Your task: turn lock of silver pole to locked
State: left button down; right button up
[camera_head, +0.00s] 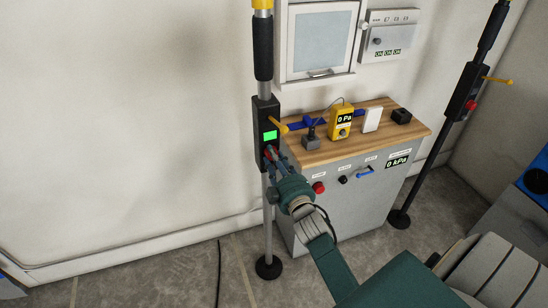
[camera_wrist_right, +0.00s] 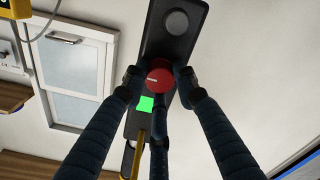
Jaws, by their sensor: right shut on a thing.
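The silver pole (camera_head: 267,215) stands upright at the left of the cabinet on a round black foot. Its black lock box (camera_head: 262,110) carries a lit green panel (camera_head: 270,136) and a yellow lever (camera_head: 281,127). The lock is a round red knob (camera_wrist_right: 158,80) with a short white mark, which lies nearly level in the right wrist view. My right gripper (camera_head: 272,158) is shut on the red knob, with fingers around it. The green panel also shows beside it in the right wrist view (camera_wrist_right: 145,104). In the head view my fingers hide most of the knob. My left gripper is not in view.
A wood-topped grey cabinet (camera_head: 345,200) stands close to the right of the pole, with a yellow gauge (camera_head: 340,122) on top. A second, black pole (camera_head: 428,160) with a similar box stands farther right. The floor at left is mostly clear, with a dark cable.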

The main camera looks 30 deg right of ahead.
jog(key=shift+f, duration=0.15)
jog(key=o, duration=1.1)
jog(key=shift+o, duration=0.2)
jog(key=shift+s, duration=0.1)
jog(key=v, duration=1.2)
jog(key=shift+d, duration=0.1)
